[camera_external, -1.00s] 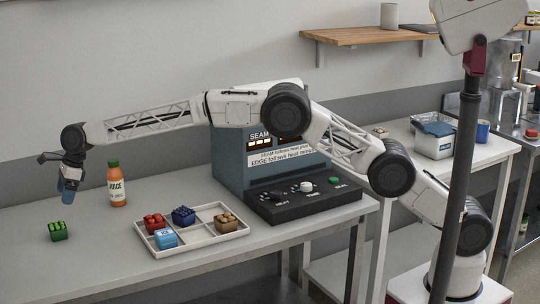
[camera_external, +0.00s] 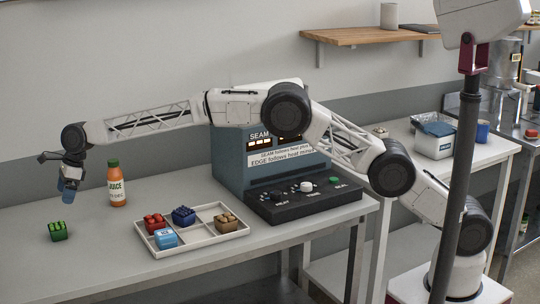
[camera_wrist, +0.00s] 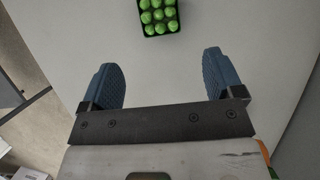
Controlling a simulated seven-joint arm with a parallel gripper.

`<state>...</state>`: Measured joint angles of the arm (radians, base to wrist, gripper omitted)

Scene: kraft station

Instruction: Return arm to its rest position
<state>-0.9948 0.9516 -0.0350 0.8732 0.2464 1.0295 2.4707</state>
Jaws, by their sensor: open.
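My gripper (camera_external: 68,190) is at the left end of my outstretched arm, above the left part of the grey table (camera_external: 95,265). In the wrist view my gripper (camera_wrist: 164,82) shows two blue fingers spread apart with nothing between them. A green punnet (camera_external: 57,231) of round green items sits on the table below and apart from the fingers. It also shows in the wrist view, where the green punnet (camera_wrist: 159,16) lies beyond the fingertips.
A juice bottle (camera_external: 116,184) stands upright just right of my gripper. A white divided tray (camera_external: 193,241) holds red, dark blue, light blue and brown packs. A sealing machine (camera_external: 231,165) stands behind it, below my arm. A dark pole (camera_external: 463,170) rises at the right.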

